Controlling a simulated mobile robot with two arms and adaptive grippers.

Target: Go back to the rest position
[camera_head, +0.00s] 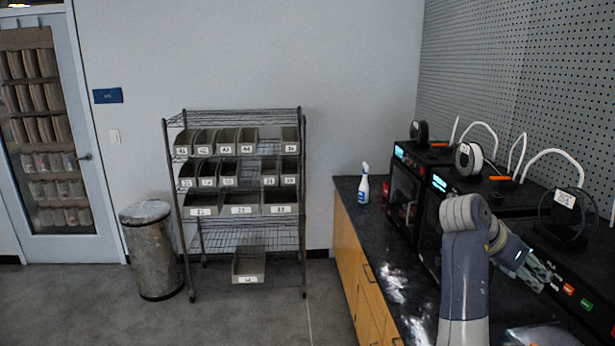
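My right arm rises from the bottom right and bends at the elbow. My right gripper (549,279) is to the right of the elbow, in front of the black printers and above the dark counter (405,265). Its fingers look apart, with nothing visible between them. My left arm and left gripper are not in view.
Several black 3D printers (404,190) with spools stand along the counter against the pegboard wall (520,70). A white spray bottle (364,188) stands at the counter's far end. A wire shelf with bins (241,211), a trash can (152,250) and a door are beyond. The left floor is clear.

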